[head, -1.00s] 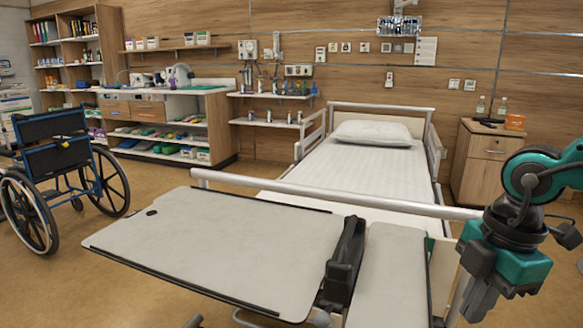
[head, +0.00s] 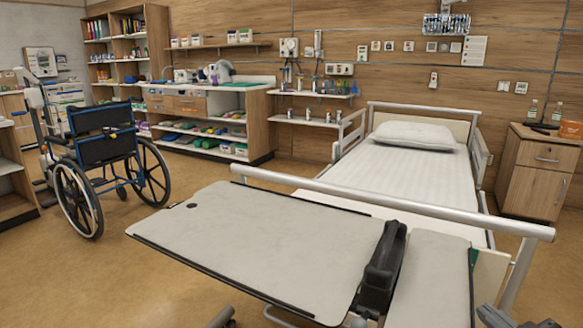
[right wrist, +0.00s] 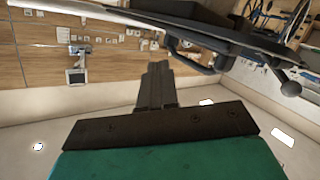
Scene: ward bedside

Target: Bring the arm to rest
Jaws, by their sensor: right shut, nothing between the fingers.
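My right gripper (right wrist: 156,88) shows in the right wrist view with its two dark fingers together and nothing between them. In the head view only small grey parts of my right arm show at the bottom right edge. The overbed table (head: 270,235) stands in front of me, its large top bare. In the wrist view a dark edge and bar, probably of this table (right wrist: 200,32), cross the top of the picture, apart from the fingers. My left gripper is in neither view.
The bed (head: 395,175) with a pillow (head: 415,135) stands behind the table, its foot rail (head: 400,200) close to it. A wheelchair (head: 105,165) stands at the left. A bedside cabinet (head: 540,172) is at the right. Floor shows free between wheelchair and table.

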